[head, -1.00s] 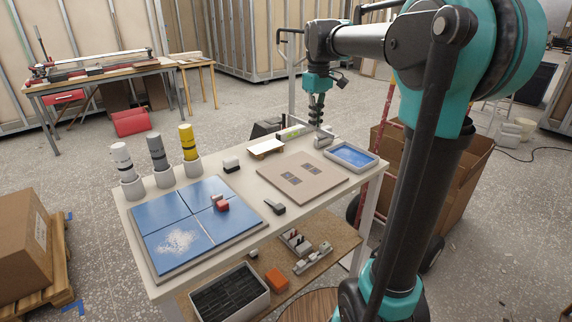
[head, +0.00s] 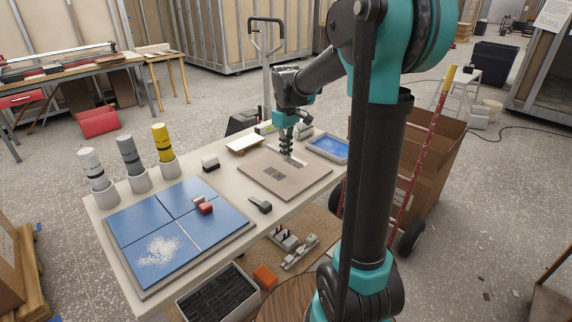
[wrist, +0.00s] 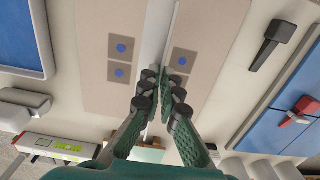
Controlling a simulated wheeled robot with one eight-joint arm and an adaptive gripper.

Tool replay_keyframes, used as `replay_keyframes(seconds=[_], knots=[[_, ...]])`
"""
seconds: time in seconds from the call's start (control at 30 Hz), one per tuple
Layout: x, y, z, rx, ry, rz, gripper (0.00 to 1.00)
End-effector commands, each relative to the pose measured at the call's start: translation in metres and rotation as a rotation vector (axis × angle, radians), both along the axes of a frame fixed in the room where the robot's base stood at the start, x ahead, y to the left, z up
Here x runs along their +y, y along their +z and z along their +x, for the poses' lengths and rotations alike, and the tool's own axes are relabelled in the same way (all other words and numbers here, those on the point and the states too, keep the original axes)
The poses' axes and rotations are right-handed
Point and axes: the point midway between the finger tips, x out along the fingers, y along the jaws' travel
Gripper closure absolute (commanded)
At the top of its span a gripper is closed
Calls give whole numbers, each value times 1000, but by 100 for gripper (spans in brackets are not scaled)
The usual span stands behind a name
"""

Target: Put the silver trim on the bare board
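The bare board (head: 310,188) is a flat tan panel lying on the table, with small grey squares on it. The board fills the upper middle of the wrist view (wrist: 95,50), where its squares carry blue dots. The silver trim (wrist: 162,35) is a long, thin pale strip running down the middle of the wrist view over the board. My gripper (wrist: 161,80) has its fingers closed on both sides of this strip. In the head view my gripper (head: 287,152) is over the board's back part, with a bit of pale trim (head: 298,162) beside it. Whether the trim touches the board is unclear.
A blue tray (head: 328,147) lies right of the board. A spirit level (head: 263,128) and a grey block lie behind it. A black-handled tool (head: 261,206) lies in front, near blue tiles (head: 125,222) with a red tool (head: 204,208). Several bottles stand at the left.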

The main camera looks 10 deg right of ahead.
Motion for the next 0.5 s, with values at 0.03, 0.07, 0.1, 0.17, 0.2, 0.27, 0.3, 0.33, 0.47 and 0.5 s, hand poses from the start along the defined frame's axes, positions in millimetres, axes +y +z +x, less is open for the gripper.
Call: replay_keyframes(seconds=[0.03, 0.07, 0.1, 0.17, 0.2, 0.27, 0.3, 0.33, 0.47, 0.5], knots=[[0, -7, 0, 0, 0, 0, 100], [0, -9, 0, 0, 0, 0, 100], [0, -12, 0, 0, 0, 0, 100], [0, -15, 0, 0, 0, 0, 100], [0, -18, 1, 0, 0, 0, 100], [0, -26, 0, 0, 0, 0, 100], [0, -31, 0, 0, 0, 0, 100], [0, -36, 0, 0, 0, 0, 100], [0, -50, 0, 0, 0, 0, 100], [0, -52, 0, 0, 0, 0, 100]])
